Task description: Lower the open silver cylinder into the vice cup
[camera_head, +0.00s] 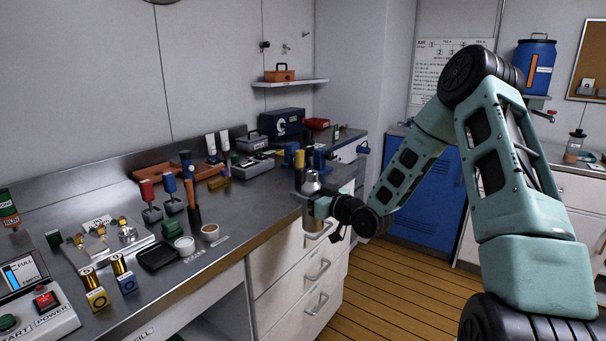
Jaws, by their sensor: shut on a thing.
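My gripper (318,205) is at the right end of the steel bench, by its front edge. It is shut on a silver cylinder (312,182), whose rounded, shiny upper part shows above the jaws. The lower part of the cylinder is hidden by the gripper, and I cannot tell whether its top is open. A blue vice (319,161) stands on the bench just behind the cylinder, partly covered by it. A yellow cylinder (299,159) stands close beside the vice. I cannot make out the vice cup, nor whether the cylinder touches it.
A control box with a red button (46,299) stands at the near left. Red and blue handled tools (148,195), small cups (210,232) and a black tray (158,256) crowd the bench's left half. Bare steel (255,205) lies left of my gripper. White drawers (290,265) are below.

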